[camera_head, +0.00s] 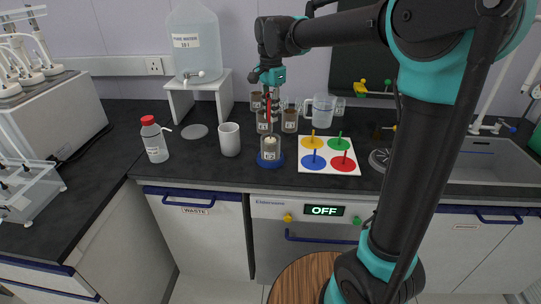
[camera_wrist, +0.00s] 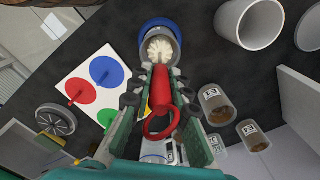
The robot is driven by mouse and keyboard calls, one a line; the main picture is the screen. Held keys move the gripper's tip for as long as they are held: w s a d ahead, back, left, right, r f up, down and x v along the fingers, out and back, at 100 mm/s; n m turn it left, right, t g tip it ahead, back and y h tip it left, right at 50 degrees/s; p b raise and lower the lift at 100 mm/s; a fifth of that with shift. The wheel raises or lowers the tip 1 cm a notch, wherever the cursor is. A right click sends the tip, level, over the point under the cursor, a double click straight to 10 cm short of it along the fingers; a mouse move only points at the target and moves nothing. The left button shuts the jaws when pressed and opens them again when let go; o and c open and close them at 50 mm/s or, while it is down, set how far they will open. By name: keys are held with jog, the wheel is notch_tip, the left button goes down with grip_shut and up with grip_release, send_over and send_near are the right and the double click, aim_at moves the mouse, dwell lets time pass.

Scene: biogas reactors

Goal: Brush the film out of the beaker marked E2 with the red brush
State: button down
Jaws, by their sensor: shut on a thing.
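My gripper (camera_head: 268,92) is shut on the red brush (camera_wrist: 160,90), above the worktop. The brush points down, its red handle between the fingers (camera_wrist: 160,98) in the wrist view. Its white bristle head (camera_wrist: 160,47) is at the mouth of a clear beaker (camera_head: 263,155), seemingly inside it. This beaker stands upright on a round blue base (camera_head: 270,163) near the counter's front edge. Its front label is too small to read surely. Film inside cannot be made out clearly. Whether the bristles touch the wall cannot be told.
Several labelled beakers with brown contents (camera_head: 289,122) stand close behind. A white mug (camera_head: 229,139) is to the left, and a white board (camera_head: 343,168) with coloured pegged discs to the right. A water tank (camera_head: 196,50) on a stand and a red-capped bottle (camera_head: 154,143) stand further left.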

jog(key=shift+f, duration=0.65)
jog(key=shift+r, duration=1.7)
jog(key=shift+f, duration=1.75)
jog(key=shift+r, duration=0.1)
jog(key=shift+r, duration=5.7)
